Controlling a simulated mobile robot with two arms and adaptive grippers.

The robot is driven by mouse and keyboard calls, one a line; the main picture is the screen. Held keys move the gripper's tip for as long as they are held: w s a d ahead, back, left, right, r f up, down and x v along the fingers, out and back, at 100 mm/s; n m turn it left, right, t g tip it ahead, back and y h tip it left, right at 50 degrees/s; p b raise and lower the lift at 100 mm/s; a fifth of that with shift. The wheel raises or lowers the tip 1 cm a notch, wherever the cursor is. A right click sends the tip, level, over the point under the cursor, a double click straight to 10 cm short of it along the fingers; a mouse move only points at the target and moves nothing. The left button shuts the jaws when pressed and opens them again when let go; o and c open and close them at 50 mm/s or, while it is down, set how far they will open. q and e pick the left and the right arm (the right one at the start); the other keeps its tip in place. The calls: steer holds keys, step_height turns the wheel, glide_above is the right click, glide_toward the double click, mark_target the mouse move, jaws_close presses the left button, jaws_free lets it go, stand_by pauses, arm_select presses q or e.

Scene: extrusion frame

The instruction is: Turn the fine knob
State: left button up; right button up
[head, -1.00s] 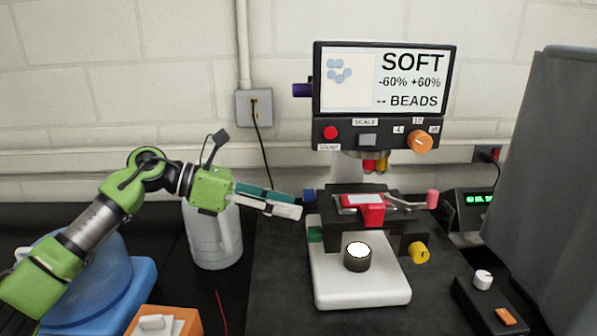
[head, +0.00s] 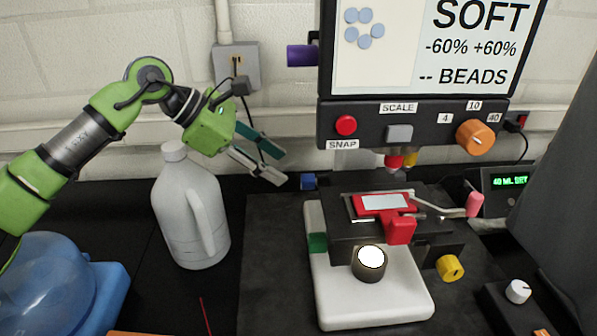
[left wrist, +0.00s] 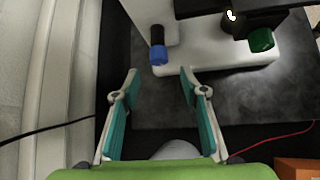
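A microscope with a white base (head: 385,312) and black stage stands in the middle of the head view. On its left side are a blue knob (head: 308,181) at the back and a green knob (head: 317,243) nearer the front. A yellow knob (head: 450,268) is on its right. No label shows which is the fine knob. My left gripper (head: 277,167) is open and empty, left of the blue knob and apart from it. In the left wrist view the blue knob (left wrist: 158,54) lies just beyond and between the open fingertips; the green knob (left wrist: 262,40) is farther right. My right gripper is not in view.
A screen (head: 430,50) reads "SOFT" above a control panel with an orange knob (head: 475,137). A grey jug (head: 190,215) stands below my left arm. A control box with a white knob (head: 518,291) is at the right. The dark mat left of the microscope is clear.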

mark_target(308, 182)
arm_select(q)
steer(key=p+x, duration=0.1)
steer(key=x, duration=0.6)
steer(key=shift+w+d+f+p, duration=0.15)
steer(key=shift+d+f+p, duration=0.05)
steer(key=shift+p, duration=0.15)
steer(key=c, duration=1.1)
steer(key=shift+t+b, duration=0.5)
steer(key=shift+b, duration=1.35)
